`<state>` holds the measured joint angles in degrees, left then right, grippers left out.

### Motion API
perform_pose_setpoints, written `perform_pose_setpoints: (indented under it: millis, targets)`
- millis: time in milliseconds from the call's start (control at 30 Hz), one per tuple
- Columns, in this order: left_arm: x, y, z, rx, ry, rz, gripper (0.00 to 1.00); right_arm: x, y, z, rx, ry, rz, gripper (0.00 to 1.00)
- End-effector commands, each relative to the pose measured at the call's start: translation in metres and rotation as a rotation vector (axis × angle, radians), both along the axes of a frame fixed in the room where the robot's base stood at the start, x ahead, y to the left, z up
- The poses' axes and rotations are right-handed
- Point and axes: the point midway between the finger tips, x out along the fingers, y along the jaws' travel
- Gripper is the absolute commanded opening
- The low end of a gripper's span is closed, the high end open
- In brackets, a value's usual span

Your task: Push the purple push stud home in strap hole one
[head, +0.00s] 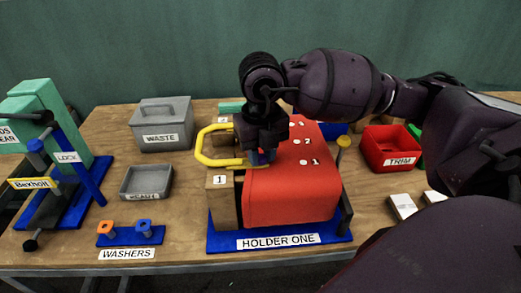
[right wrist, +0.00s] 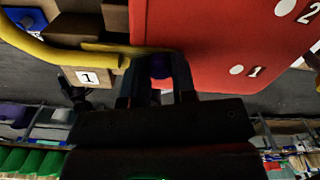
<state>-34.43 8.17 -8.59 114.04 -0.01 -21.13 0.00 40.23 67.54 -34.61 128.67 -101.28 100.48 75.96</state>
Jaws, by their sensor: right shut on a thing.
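My right gripper (head: 262,157) points down over the left edge of the red block (head: 292,197) on the holder marked HOLDER ONE. In the right wrist view its fingers (right wrist: 159,82) are shut on the purple push stud (right wrist: 159,66). The yellow strap (head: 205,150) loops out left of the red block, and its end runs in under the fingertips at the stud. It also shows in the right wrist view (right wrist: 60,57). Strap hole one is hidden by the fingers and stud, so I cannot tell how deep the stud sits. My left gripper is not in view.
A wooden block marked 1 (head: 221,205) stands against the red block's left side. A grey WASTE box (head: 163,115), a small grey tray (head: 147,180) and washers (head: 143,228) are at left. A red TRIM bin (head: 390,148) is at right. Bare table lies left of the holder.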

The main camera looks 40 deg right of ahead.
Motion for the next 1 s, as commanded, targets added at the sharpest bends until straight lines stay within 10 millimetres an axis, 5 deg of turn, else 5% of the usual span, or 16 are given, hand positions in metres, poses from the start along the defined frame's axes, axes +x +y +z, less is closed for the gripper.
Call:
perform_pose_setpoints:
  millis: [33, 67, 233, 600, 1000]
  targets:
    - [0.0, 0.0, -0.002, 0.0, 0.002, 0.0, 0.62, 0.0, 0.0, -0.002, -0.001, 0.0, 0.0, 0.04]
    - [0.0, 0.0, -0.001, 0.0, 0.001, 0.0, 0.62, 0.0, 0.0, -0.001, 0.0, -0.001, 0.0, 0.3]
    - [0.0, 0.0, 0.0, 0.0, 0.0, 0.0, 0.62, 0.0, 0.0, 0.0, 0.0, -0.001, 0.0, 0.55]
    - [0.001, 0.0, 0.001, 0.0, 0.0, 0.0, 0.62, 0.0, 0.0, 0.0, 0.0, -0.001, 0.0, 0.55]
    - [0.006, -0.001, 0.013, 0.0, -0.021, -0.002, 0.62, 0.001, 0.0, 0.072, -0.001, -0.005, 0.0, 0.55]
